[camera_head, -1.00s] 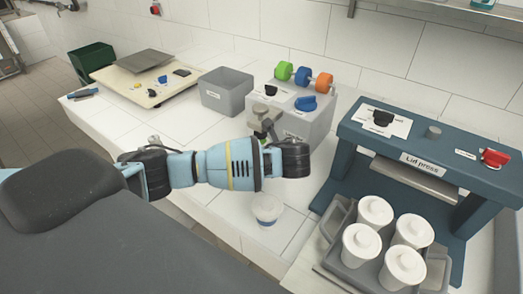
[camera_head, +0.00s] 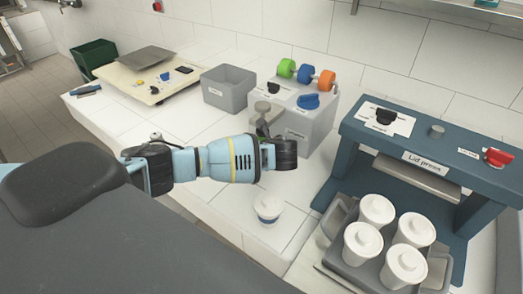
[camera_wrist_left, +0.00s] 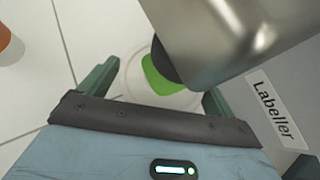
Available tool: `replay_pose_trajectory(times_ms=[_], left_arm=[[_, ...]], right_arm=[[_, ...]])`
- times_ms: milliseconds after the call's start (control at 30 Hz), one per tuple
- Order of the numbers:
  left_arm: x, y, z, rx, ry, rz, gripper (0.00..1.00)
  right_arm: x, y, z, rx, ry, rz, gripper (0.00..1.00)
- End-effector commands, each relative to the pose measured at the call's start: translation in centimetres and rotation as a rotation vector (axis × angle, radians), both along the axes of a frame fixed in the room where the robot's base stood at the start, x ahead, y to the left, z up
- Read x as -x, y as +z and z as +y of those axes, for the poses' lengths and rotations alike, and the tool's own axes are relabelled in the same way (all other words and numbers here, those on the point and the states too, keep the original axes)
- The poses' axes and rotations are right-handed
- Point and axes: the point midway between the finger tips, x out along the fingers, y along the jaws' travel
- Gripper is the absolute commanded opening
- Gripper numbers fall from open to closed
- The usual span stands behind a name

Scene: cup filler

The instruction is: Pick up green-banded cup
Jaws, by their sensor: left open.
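The left wrist view shows a round whitish cup-like shape with a green patch (camera_wrist_left: 160,82), which appears to be the green-banded cup. It lies between the two teal fingers of my left gripper (camera_wrist_left: 162,78), which are open and apart. A metal block and a dark round part cover some of it. My right gripper is not in view.
A blue-banded cup (camera_head: 268,209) stands on the counter in front of my wrist. The labeller (camera_head: 302,128) stands behind it, with coloured rolls on top. The lid press (camera_head: 425,165) and a tray of lidded cups are right. An orange object (camera_wrist_left: 9,46) shows at the wrist view's left.

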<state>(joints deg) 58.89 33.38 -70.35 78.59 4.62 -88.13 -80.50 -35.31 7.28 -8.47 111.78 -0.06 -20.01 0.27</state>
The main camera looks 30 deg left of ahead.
Motion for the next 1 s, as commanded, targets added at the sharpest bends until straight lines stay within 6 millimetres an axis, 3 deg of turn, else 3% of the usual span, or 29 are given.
replay_pose_trajectory(times_ms=[100, 500, 1000], left_arm=[[0.01, -0.02, -0.03, -0.001, -0.001, 0.001, 0.90], [0.01, 0.01, -0.03, -0.001, -0.001, 0.001, 0.39], [-0.43, 0.72, 0.55, -0.001, 0.001, -0.002, 0.38]], right_arm=[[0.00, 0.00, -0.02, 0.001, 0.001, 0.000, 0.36], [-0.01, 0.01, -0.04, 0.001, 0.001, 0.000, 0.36], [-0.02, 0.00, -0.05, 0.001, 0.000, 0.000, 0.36]])
